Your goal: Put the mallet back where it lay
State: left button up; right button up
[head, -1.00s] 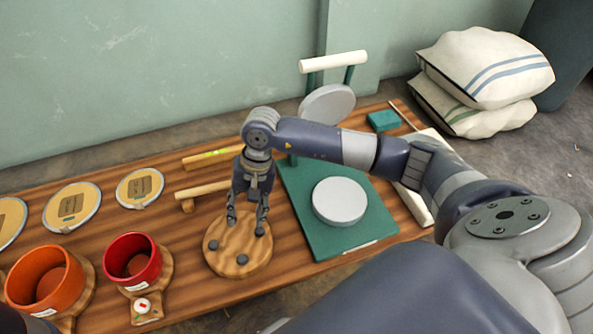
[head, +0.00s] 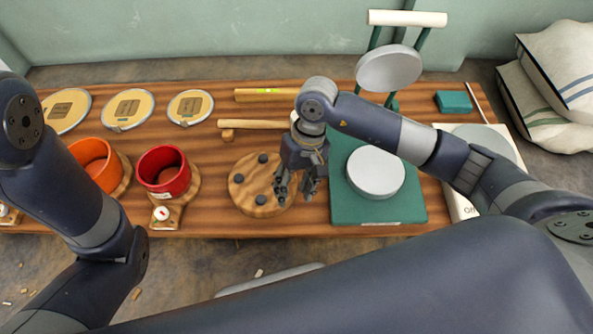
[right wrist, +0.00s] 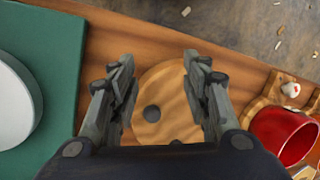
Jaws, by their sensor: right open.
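The wooden mallet (head: 252,124) lies on the table behind the round wooden board, its short head at the left end of a pale handle. Its right end reaches close to my right arm. My right gripper (head: 299,192) is open and empty. It hangs over the right edge of the round board (head: 262,178), in front of the mallet. In the right wrist view the open fingers (right wrist: 163,95) stand apart with the round board (right wrist: 165,80) beneath them; the mallet is not seen there. My left arm comes in at the left, but its gripper is out of view.
A green press (head: 345,208) with a grey disc stands right of the gripper. Red (head: 165,172) and orange (head: 93,160) cups stand left of the board. Behind are several round discs (head: 190,106) and a wooden bar with a yellow-green strip (head: 265,94). A teal block (head: 454,102) is far right.

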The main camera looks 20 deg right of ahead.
notch_tip(320, 180, up, 7)
jog(key=p, duration=0.4)
jog(key=shift+s, duration=0.15)
jog(key=shift+d, duration=0.1)
